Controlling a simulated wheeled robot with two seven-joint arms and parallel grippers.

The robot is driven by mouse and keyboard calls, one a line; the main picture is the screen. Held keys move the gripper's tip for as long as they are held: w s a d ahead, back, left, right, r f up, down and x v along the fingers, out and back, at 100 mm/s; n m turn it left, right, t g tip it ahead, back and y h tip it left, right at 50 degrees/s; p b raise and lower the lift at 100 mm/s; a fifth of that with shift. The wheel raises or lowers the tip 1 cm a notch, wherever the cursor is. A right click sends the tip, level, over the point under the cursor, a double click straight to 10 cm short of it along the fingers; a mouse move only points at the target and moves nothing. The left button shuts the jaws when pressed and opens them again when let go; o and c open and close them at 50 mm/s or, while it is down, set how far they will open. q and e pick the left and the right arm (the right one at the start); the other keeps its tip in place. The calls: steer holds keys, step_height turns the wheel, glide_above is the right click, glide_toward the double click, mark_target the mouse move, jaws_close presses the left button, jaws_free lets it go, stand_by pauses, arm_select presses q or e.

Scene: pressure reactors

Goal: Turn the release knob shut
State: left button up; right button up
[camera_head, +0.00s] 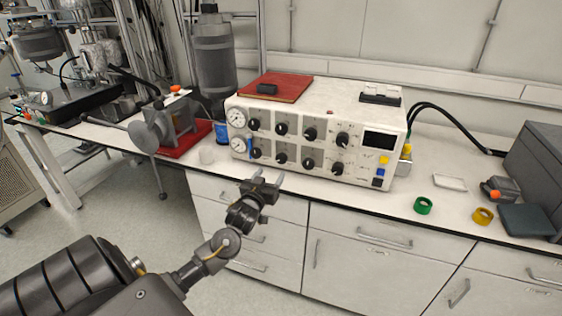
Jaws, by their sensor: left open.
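A white control unit (372,112) stands on the bench, its front panel facing me. The panel carries two rows of black knobs, such as an upper one (310,134) and a lower one (281,157). I cannot tell which is the release knob, and the labels are too small to read. Two round gauges (238,117) sit at the panel's left end, with a blue lever (250,145) beside the lower gauge. My left gripper (269,178) is open and empty, in front of and below the lower knobs, apart from the panel. My right gripper is not in view.
Green (423,205) and yellow (483,216) rings lie on the right. Black hoses (455,122) run behind the unit. The bench's front edge is close to my gripper.

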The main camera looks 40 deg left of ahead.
mark_target(280, 160)
arm_select(q)
steer(key=p+x, duration=0.1)
steer(key=x, duration=0.8)
steer(key=shift+w, duration=0.2)
steer(key=shift+w+a, duration=0.25)
steer(key=shift+w, duration=0.3)
steer(key=c, duration=1)
steer(key=shift+o, duration=0.2)
